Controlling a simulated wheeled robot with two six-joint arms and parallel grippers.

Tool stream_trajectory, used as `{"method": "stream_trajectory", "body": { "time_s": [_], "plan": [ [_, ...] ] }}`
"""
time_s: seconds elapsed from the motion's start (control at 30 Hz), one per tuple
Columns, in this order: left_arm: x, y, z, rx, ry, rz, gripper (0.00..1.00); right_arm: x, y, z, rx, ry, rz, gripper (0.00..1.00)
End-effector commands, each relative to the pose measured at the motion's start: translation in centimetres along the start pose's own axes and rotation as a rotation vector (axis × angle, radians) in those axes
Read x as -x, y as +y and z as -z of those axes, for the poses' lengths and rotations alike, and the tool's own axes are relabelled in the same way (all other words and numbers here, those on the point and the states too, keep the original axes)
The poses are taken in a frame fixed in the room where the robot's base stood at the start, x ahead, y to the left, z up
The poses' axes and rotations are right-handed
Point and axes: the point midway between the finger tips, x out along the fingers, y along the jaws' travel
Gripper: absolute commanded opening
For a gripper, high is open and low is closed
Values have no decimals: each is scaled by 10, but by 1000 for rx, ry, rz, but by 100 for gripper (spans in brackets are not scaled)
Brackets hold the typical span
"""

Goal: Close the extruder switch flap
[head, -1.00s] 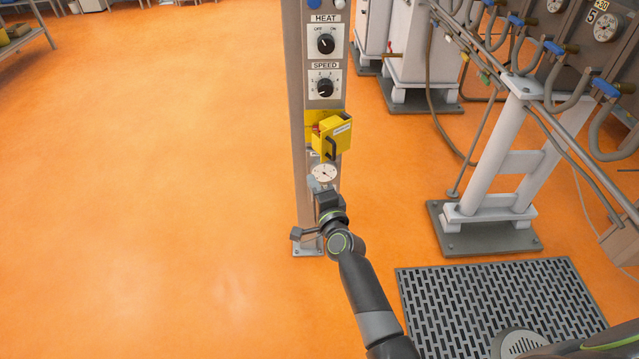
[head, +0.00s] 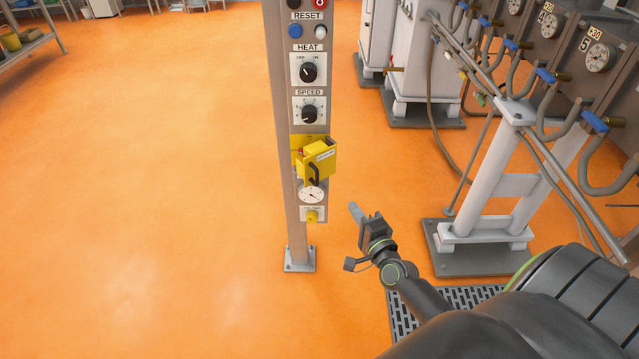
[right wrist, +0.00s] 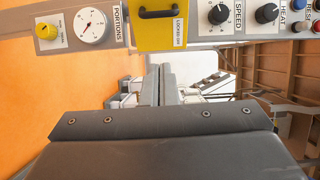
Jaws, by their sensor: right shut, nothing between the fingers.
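The yellow extruder switch flap (head: 322,158) with a black handle is on the grey control column (head: 276,130). It juts out from the panel and looks ajar, with a bit of red showing at its left edge. In the right wrist view the flap (right wrist: 150,32) is at the top, with its handle and a "LOCKED OFF" label. My right gripper (head: 354,210) is shut and empty, to the right of the column and below the flap, apart from both. Its closed fingers (right wrist: 161,84) show below the flap in the wrist view. My left gripper is not in view.
Above the flap are the speed knob (head: 309,112), heat knob (head: 308,70) and push buttons. Below it are a white dial (head: 312,195) and a yellow knob (head: 312,216). White machine stands (head: 490,190) with pipes stand at right. Orange floor is open at left.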

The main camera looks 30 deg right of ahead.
Motion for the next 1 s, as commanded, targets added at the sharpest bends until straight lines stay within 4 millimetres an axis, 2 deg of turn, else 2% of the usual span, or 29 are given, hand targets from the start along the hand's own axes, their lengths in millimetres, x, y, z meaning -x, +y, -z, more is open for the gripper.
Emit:
{"method": "stream_trajectory", "body": {
  "time_s": [0.17, 0.43, 0.53, 0.7, 1.0],
  "plan": [
    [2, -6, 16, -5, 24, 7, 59, -36, -1, 0, 1, -1, 2, 0],
    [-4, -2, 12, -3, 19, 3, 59, -88, 0, -1, 0, -1, 2, 0],
    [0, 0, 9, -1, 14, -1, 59, -98, -1, -15, -3, -1, 1, 0],
    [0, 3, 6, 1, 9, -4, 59, -110, 0, -26, -1, -1, -1, 0],
    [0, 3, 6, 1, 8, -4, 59, -113, 0, -29, 1, -1, 0, 0]
  ]
}}
